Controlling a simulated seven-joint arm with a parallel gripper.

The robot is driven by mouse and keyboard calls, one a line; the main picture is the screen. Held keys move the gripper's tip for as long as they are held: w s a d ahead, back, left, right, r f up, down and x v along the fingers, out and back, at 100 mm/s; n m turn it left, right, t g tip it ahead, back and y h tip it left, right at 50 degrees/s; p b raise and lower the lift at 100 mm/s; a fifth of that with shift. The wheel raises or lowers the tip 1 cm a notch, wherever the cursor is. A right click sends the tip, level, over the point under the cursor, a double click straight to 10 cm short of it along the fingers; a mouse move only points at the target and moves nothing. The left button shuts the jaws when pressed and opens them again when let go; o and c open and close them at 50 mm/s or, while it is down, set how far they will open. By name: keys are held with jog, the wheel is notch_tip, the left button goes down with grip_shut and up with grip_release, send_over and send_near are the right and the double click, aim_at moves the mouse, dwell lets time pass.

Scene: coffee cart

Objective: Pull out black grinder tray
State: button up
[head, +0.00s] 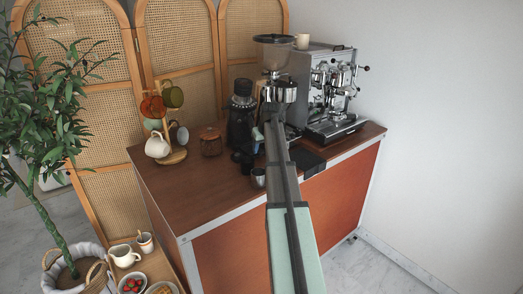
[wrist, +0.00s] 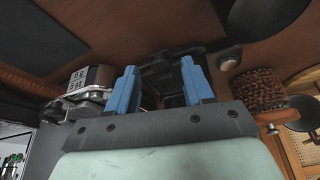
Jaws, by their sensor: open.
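My gripper's two blue fingers (wrist: 157,88) are open and spread apart in the wrist view. A black, boxy part (wrist: 163,68), which looks like the black grinder tray, lies just beyond and partly between the fingertips. I cannot tell whether either finger touches it. In the head view, the grinder (head: 275,58) stands on the cart, with its hopper and metal body showing above my arm.
A black grinder-like device (head: 240,108), a lidded jar (head: 211,142) and a mug stand (head: 172,140) are left of my arm. The espresso machine (head: 325,85) is at the right. A black mat (head: 307,161) and small metal cup (head: 258,178) flank my arm on the wooden top (head: 190,175).

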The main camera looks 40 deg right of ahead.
jog(key=shift+x, duration=0.8)
jog(key=shift+c, duration=0.5)
grip_shut()
